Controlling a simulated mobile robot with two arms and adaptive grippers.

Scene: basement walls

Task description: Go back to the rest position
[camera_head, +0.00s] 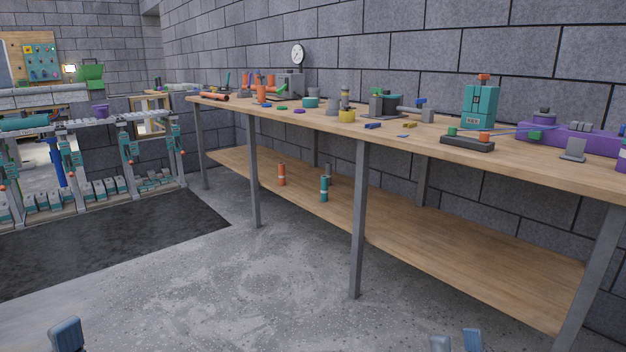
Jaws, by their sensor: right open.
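My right gripper (456,343) shows at the bottom edge, right of the middle, as two blue-grey fingertips with a gap between them. It is open and nothing shows between the tips. A blue-grey tip of my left gripper (66,335) shows at the bottom left; the rest of it is cut off by the frame, so its opening cannot be judged. Both grippers appear over the grey concrete floor, apart from the workbench.
A long wooden workbench (520,160) with metal legs and a lower shelf (450,265) runs along the block wall. Tools and small parts lie on its top. A conveyor-like rack (100,122) stands left, by a dark mat (130,245). The floor (240,300) ahead is clear.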

